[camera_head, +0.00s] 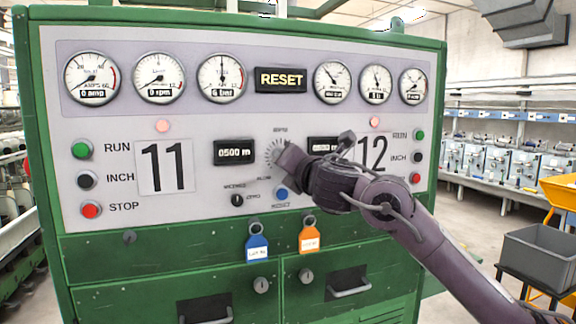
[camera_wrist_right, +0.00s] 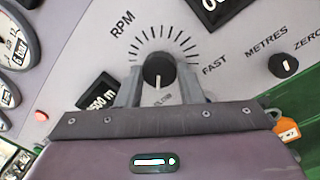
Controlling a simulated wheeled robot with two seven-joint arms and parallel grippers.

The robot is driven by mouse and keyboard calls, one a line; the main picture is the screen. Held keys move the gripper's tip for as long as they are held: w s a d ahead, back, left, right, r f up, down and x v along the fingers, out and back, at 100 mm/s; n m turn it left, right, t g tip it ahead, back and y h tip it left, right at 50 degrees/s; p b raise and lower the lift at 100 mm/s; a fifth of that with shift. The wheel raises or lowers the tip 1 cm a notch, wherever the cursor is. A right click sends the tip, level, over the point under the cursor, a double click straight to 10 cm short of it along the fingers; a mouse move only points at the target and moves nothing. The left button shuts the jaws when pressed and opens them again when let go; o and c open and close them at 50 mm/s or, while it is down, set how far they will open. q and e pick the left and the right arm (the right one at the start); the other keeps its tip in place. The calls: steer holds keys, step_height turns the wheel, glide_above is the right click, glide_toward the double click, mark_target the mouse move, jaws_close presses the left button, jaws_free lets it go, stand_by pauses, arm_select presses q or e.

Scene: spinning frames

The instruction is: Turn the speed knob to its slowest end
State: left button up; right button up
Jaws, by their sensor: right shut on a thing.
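The speed knob (camera_wrist_right: 159,70) is a round black knob on the grey panel, inside a fan of tick marks labelled RPM and FAST. Its white pointer line points down in the right wrist view, toward a small, partly covered label that appears to read SLOW. My right gripper (camera_wrist_right: 159,77) is shut on the knob, one grey finger on each side. In the head view my right gripper (camera_head: 283,158) hides the knob and part of its scale. My left gripper is not in view.
The green cabinet panel carries gauges, a RESET sign (camera_head: 281,80), counters, and a small METRES/ZERO selector (camera_head: 237,200). A blue button (camera_head: 281,194) sits just below my gripper. Blue (camera_head: 257,247) and orange (camera_head: 309,239) tags hang below. A grey crate (camera_head: 540,253) stands at right.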

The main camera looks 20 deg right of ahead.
steer(key=shift+f+n, duration=0.2)
steer(key=shift+n, duration=0.2)
steer(key=o, duration=1)
steer(key=shift+c, duration=0.2)
steer(key=shift+r, duration=0.1)
steer(key=s+b, duration=0.2)
steer(key=s, duration=0.5)
steer(key=shift+s+d, duration=0.35)
